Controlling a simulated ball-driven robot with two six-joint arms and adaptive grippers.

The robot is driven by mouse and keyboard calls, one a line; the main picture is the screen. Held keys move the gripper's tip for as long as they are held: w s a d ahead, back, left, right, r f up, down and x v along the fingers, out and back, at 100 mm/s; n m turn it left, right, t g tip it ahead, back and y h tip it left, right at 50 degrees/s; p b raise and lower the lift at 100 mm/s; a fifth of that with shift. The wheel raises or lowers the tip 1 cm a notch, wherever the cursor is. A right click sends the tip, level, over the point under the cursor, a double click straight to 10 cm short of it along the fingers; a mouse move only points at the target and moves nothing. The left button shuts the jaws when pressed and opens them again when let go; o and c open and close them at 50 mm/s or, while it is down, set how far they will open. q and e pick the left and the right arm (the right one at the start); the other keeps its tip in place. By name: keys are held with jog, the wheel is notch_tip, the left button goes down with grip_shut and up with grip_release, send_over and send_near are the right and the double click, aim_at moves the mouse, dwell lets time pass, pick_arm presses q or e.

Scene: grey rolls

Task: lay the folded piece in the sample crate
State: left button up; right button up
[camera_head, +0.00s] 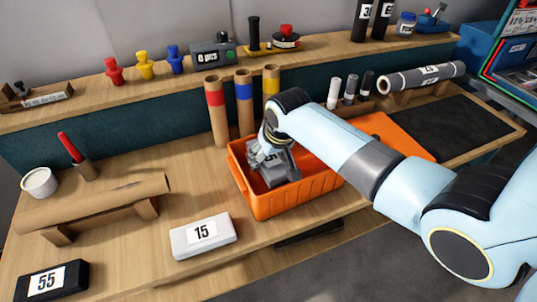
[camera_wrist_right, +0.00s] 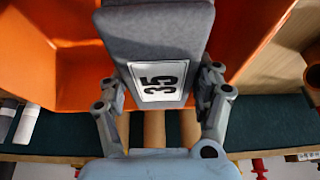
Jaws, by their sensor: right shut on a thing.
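The orange sample crate (camera_head: 290,201) stands at the middle of the bench. The piece is within the crate's opening, at its left part. I cannot tell whether it touches the crate floor. My right arm hides the crate's middle. My left gripper is not in view.
Three brown tubes with red, blue and yellow bands (camera_head: 217,112) stand just behind the crate. A white block labelled 15 (camera_head: 204,235) lies in front left. A brown roll (camera_head: 95,203) rests on a stand at left. A dark mat (camera_head: 450,125) lies at right.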

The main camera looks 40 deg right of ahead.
jog(key=o, duration=1.4)
jog(key=shift+r, duration=0.15)
notch_tip(320, 180, up, 5)
jog(key=p, duration=0.5)
jog(key=shift+r, duration=0.6)
